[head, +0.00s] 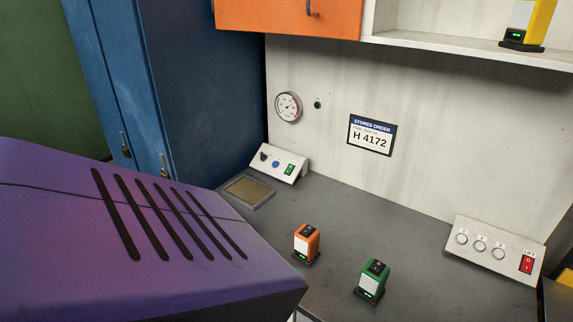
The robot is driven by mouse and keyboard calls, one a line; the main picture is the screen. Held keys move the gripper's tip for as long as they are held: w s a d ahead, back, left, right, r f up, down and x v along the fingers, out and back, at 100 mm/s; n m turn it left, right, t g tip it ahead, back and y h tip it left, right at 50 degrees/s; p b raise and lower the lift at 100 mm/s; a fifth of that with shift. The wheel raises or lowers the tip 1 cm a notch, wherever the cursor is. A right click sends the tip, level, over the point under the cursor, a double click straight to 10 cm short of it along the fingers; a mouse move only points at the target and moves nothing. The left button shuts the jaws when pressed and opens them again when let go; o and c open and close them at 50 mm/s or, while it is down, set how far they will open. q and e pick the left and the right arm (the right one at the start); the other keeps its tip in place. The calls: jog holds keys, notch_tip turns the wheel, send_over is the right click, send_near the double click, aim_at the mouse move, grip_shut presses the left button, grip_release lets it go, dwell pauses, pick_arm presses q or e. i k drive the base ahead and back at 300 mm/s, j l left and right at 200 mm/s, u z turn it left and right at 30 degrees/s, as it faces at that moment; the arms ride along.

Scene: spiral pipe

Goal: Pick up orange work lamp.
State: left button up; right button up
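The orange work lamp (306,243) stands upright on the dark grey worktop, close to the near right corner of a large purple casing. It has a black top, a pale front panel and a small green light at its black base. A green lamp of like shape (372,281) stands to its right and nearer to me, apart from it. A yellow one (527,24) stands on the white shelf at the upper right. Neither of my grippers shows in the head view.
The purple slotted casing (140,245) fills the lower left. A control box (279,163) and a flat tray (262,189) lie behind the orange lamp. A switch panel (495,250) is at the right. The worktop (390,225) between is clear. Blue cabinets (205,90) stand at the back left.

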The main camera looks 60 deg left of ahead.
aim_at(306, 248)
jog(key=j+u, duration=0.65)
jog(key=u, duration=0.15)
jog(key=i+j+u, duration=0.15)
jog(key=j+u, duration=0.25)
jog(key=k+l+z, duration=0.1)
jog(key=k+l, duration=0.2)
jog(key=l, duration=0.2)
jog(key=z, duration=0.05)
